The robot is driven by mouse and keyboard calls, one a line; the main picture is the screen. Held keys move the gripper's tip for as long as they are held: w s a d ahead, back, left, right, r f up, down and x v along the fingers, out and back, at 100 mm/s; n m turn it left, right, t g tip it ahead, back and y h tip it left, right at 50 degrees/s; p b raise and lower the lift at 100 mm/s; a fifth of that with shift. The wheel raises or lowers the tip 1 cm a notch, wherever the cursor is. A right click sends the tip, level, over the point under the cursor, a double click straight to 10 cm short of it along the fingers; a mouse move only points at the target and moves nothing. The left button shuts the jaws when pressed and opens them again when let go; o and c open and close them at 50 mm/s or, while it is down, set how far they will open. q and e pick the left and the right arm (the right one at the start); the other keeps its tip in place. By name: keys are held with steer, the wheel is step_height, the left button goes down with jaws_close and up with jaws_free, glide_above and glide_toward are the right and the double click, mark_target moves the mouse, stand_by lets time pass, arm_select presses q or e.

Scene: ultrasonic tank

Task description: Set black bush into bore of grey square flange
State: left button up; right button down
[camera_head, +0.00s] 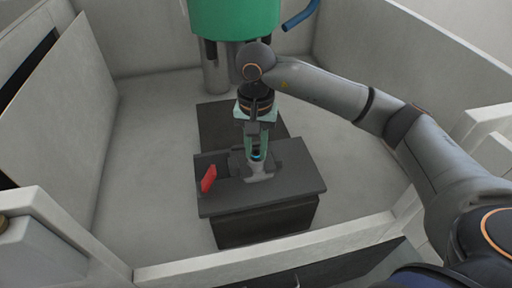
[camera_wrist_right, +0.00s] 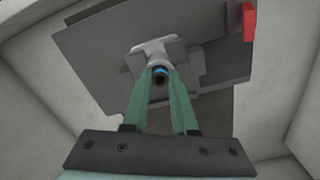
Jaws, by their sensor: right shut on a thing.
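My right gripper (camera_head: 256,152) points down over the dark block, its green fingers shut on the small black bush (camera_wrist_right: 159,79). A blue band shows at the bush's far end in the right wrist view. The light grey flange (camera_head: 261,175) sits on top of the block just below the fingertips. It also shows beyond the fingertips in the right wrist view (camera_wrist_right: 152,49). The bush is close to the flange, in line with its middle. Its bore is hidden, and I cannot tell whether the bush touches it or is inside. My left gripper is not in view.
The dark block (camera_head: 300,183) stands on the floor of a pale walled tank (camera_head: 145,150). A red piece (camera_head: 209,179) sits at the block's left side, left of the flange. A green cylinder (camera_head: 235,18) stands behind. The floor left of the block is clear.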

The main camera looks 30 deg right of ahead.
stand_by(0.3)
steer(key=shift+c, duration=0.7)
jaws_free()
steer(key=shift+r, duration=0.1)
steer(key=shift+r+p, duration=2.05)
steer(key=shift+r, duration=1.4)
